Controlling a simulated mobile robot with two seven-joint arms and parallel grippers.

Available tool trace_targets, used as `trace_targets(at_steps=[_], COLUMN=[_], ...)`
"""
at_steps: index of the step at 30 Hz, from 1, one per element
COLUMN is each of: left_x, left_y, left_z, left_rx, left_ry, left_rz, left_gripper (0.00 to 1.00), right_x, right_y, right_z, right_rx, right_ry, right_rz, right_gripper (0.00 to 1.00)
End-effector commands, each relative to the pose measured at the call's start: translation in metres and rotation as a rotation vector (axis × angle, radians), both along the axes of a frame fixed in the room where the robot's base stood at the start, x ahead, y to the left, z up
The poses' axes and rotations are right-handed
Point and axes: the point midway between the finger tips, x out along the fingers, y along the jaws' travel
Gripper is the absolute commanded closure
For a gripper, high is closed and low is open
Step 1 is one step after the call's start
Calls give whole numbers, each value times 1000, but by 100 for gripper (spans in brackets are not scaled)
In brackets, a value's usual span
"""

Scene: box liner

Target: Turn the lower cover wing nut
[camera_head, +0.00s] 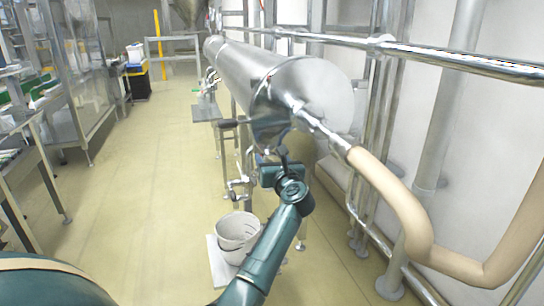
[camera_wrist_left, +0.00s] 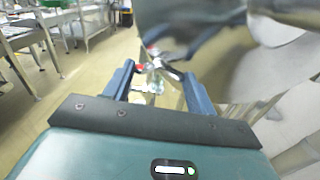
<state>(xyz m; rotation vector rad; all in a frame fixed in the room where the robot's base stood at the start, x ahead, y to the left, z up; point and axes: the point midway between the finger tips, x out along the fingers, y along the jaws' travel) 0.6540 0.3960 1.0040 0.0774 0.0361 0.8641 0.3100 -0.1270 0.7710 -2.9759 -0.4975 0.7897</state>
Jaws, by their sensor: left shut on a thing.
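My left gripper (camera_head: 277,156) is at the lower front of the large steel cylinder (camera_head: 240,68), just below its round end cover (camera_head: 310,92). In the left wrist view, the two blue fingers of the left gripper (camera_wrist_left: 160,78) stand on either side of a small metal wing nut (camera_wrist_left: 162,67). I take this as the lower cover wing nut, and the gripper is shut on it. A red bit shows at its left side. In the head view the gripper hides the nut. My right gripper is in neither view.
A tan insulated pipe (camera_head: 385,190) curves from the cover towards the lower right. A steel rail (camera_head: 450,58) runs along the right wall. The floor (camera_head: 145,180) to the left is clear.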

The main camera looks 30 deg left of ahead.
Motion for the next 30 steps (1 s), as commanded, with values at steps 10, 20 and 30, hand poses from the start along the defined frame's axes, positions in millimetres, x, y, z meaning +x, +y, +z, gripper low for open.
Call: trace_targets(at_steps=[10,20,30], left_x=[0,0,0], left_y=[0,-1,-1], left_z=[5,5,4], left_rx=[206,411,622], left_ry=[245,484,729], left_rz=[-1,-2,-2], left_gripper=[66,66,66], right_x=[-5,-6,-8], right_y=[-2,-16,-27], right_z=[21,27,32], right_rx=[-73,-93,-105], right_ry=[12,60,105], right_rz=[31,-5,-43], right_gripper=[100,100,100])
